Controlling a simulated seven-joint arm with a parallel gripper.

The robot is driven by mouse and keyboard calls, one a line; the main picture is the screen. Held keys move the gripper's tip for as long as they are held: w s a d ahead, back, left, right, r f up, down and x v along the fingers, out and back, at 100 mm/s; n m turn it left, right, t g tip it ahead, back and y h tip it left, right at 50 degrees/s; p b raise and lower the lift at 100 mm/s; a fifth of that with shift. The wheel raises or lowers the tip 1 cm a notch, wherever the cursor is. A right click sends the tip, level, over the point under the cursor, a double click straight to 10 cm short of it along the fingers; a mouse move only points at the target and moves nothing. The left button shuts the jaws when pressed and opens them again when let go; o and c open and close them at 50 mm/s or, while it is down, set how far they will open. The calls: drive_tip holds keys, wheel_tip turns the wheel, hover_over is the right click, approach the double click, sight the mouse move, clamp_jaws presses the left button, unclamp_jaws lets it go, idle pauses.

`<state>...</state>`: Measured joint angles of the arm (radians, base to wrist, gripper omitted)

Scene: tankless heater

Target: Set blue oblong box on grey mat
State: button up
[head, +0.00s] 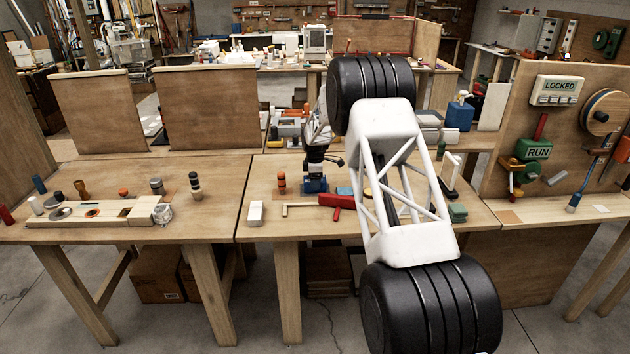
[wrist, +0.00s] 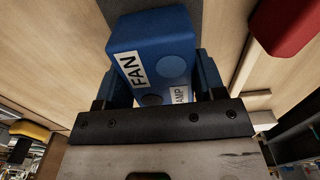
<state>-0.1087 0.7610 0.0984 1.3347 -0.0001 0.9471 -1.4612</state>
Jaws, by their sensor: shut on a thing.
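The blue oblong box (wrist: 150,50) has white labels reading FAN and, partly hidden, what looks like LAMP, with round spots on its face. My gripper (wrist: 160,80) is shut on it, one blue finger on each side. In the head view, my gripper (head: 316,172) and the blue box (head: 314,186) are at the middle bench, partly behind my arm. I cannot tell whether the box touches the bench. A dark grey flat strip (wrist: 216,35) lies behind the box in the wrist view; I cannot tell whether it is the grey mat.
An orange-and-black cylinder (head: 282,183) stands to the left. Green blocks (head: 457,213) sit at the right. The bench front edge near the white block has some bare wood.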

drive_tip(key=shift+f, duration=0.25)
drive_tip(key=o, duration=1.2)
drive_tip(key=shift+r, duration=0.1)
drive_tip(key=shift+r, duration=3.8)
